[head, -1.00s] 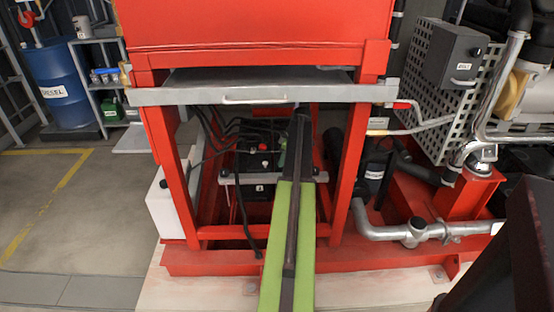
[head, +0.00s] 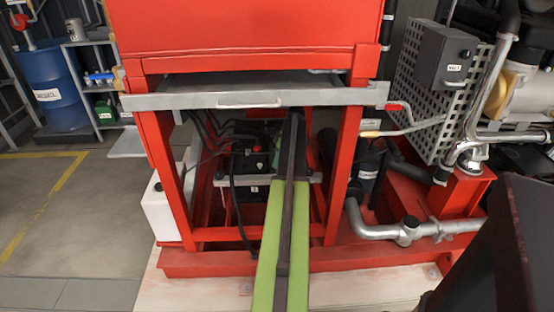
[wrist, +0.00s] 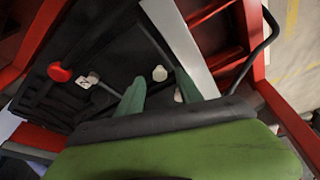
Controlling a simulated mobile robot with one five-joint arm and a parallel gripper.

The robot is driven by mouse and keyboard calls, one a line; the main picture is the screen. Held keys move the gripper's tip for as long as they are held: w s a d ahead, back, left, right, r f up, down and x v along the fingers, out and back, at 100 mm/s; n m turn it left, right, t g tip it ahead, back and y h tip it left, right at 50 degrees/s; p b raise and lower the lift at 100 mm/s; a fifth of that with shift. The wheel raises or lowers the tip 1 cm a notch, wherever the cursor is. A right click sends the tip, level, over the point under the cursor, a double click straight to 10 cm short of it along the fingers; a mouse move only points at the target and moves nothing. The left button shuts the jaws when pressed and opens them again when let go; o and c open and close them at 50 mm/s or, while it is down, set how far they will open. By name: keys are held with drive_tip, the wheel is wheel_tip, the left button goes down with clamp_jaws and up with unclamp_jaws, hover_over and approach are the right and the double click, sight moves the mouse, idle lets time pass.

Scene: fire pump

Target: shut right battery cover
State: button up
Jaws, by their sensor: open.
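The black battery (head: 252,160) sits low inside the red frame, under the grey tray; a pale bar crosses its front. In the wrist view, its black top (wrist: 110,50) carries a red round cap (wrist: 60,72) at left and a small pale knob (wrist: 160,73). I cannot tell for sure which part is the right battery cover, or whether it is open. My gripper (wrist: 160,80) has two green fingers apart over the battery top. The pale knob shows between the fingertips; contact cannot be told. In the head view my arm hides much of the gripper.
The grey tray (head: 190,98) with a handle spans the frame above my arm. Red posts (head: 345,170) stand on both sides. Black cables (head: 235,205) hang left of my arm. A silver pipe (head: 375,230) runs at the right. Open floor (head: 80,220) lies at left.

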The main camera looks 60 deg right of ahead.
drive_tip(key=p+v, duration=0.8)
drive_tip(key=v, duration=0.2)
drive_tip(key=shift+p, duration=0.3)
drive_tip(key=shift+a+r, duration=0.1)
drive_tip(key=shift+r, duration=0.05)
drive_tip(key=w+a+f+g+b, duration=0.1)
drive_tip(key=w+a, duration=0.4)
drive_tip(key=a, duration=0.7)
drive_tip(key=w+a+f+n+g+b, duration=0.15)
drive_tip(key=w+a, duration=0.35)
drive_tip(key=a, duration=0.8)
drive_tip(key=w+a+f+g+b, duration=0.15)
drive_tip(key=w+a, duration=0.35)
drive_tip(key=a, duration=0.7)
drive_tip(key=w+a+r+m+p, duration=0.1)
drive_tip(key=a+r+m+p, duration=0.1)
drive_tip(key=a, duration=1.6)
drive_tip(key=w+a+r+m+p, duration=0.1)
drive_tip(key=a+p, duration=0.1)
drive_tip(key=a, duration=1.6)
wheel_tip(320, 180, up, 13)
drive_tip(key=p, duration=1.3)
drive_tip(key=shift+a, duration=0.3)
